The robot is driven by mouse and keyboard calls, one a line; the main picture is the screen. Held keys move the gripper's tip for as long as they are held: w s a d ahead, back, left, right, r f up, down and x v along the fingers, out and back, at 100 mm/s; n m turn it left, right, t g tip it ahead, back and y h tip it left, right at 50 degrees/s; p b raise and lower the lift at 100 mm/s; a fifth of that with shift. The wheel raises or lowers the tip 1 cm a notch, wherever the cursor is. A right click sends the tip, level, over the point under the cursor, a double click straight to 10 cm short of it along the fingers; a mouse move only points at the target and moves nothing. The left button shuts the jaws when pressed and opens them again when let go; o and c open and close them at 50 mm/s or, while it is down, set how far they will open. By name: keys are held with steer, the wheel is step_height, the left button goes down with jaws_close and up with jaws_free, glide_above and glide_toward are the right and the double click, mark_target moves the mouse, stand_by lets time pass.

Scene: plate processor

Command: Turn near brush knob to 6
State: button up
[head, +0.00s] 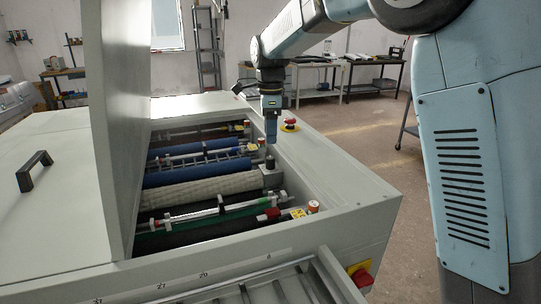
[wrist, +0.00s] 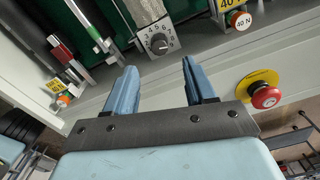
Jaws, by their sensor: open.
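A dial knob (wrist: 159,44) with a dark round face sits on a grey block, ringed by printed digits. It is at top centre in the wrist view, and its pointer is too small to read. In the head view the block (head: 270,176) with the knob stands at the right end of a beige roller. My gripper (wrist: 159,68) is open and empty, its two blue fingers apart with the knob beyond and between their tips. In the head view my gripper (head: 271,138) hangs pointing down just above the block. I cannot tell whether it touches the knob.
A raised lid panel (head: 119,120) stands left of the open roller bay. A red emergency button (wrist: 266,97) on a yellow base is right of my fingers. Orange-topped 40 N knobs (wrist: 239,20) sit on the bay's edge.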

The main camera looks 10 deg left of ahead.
mark_target(271, 158)
step_height(271, 158, down, 8)
steer(key=shift+r, duration=0.1)
stand_by(0.4)
jaws_close()
stand_by(0.4)
steer(key=shift+n, duration=0.4)
steer(key=n, duration=0.4)
steer(key=shift+r, duration=0.1)
steer(key=n, duration=0.5)
steer(key=shift+n, duration=0.4)
